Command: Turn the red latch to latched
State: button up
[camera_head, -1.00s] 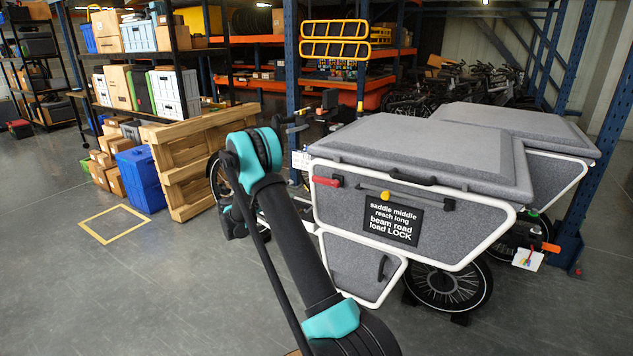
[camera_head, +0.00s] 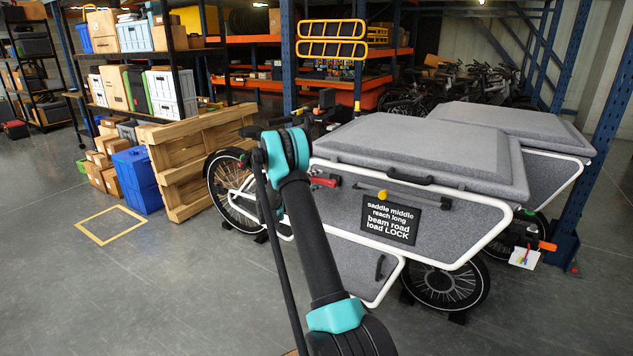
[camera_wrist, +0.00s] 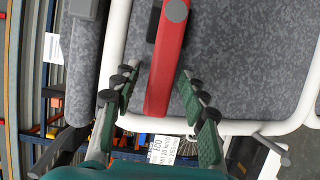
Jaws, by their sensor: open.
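The red latch (camera_head: 324,181) is a handle on the grey side panel of the cargo bike box, near its upper left corner. My arm partly covers it in the head view. In the wrist view the red latch (camera_wrist: 168,60) runs lengthwise from a round grey pivot at the top down between my fingers. My gripper (camera_wrist: 163,122) is open, with one green-padded finger on each side of the latch's free end. A gap shows between the latch and each finger. In the head view the gripper is hidden behind my arm.
The cargo box (camera_head: 400,237) has a white frame, a grey lid (camera_head: 430,150), a yellow knob (camera_head: 383,195) and a black text sign (camera_head: 390,222). A wooden pallet (camera_head: 190,160) and blue crates (camera_head: 137,180) stand to the left. The floor at the front left is clear.

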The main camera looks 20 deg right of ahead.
jog(key=shift+d, duration=0.15)
jog(key=shift+c, duration=0.6)
grip_shut()
jog(key=shift+r, duration=0.1)
jog(key=m, duration=0.1)
jog(key=r+m+y, duration=0.1)
jog(key=r+m, duration=0.1)
jog(key=m, duration=0.1)
jog(key=shift+s+d+r+y, duration=0.15)
jog(key=shift+s+r+y, duration=0.1)
jog(key=shift+y, duration=0.15)
jog(key=r+m, duration=0.1)
jog(key=s+r+m+y, duration=0.1)
jog(key=shift+d+m+y, duration=0.3)
jog(key=shift+d+m, duration=0.05)
jog(key=shift+m, duration=0.05)
jog(key=shift+s+d+r+m+t+y, duration=0.4)
jog(key=shift+s+r+m, duration=0.1)
jog(key=shift+m, duration=0.5)
jog(key=shift+s+d+r+m+t+y, duration=0.45)
jog(key=shift+s+m+y, duration=0.15)
jog(key=shift+m, duration=0.3)
jog(key=shift+s+d+r+m+t+y, duration=0.1)
jog(key=shift+s+d+m+t+y, duration=0.35)
jog(key=shift+m, duration=0.3)
jog(key=shift+s+d+r+m+t+y, duration=0.1)
jog(key=shift+s+d+m+t+y, duration=0.2)
jog(key=shift+s+m, duration=0.35)
jog(key=shift+w, duration=0.15)
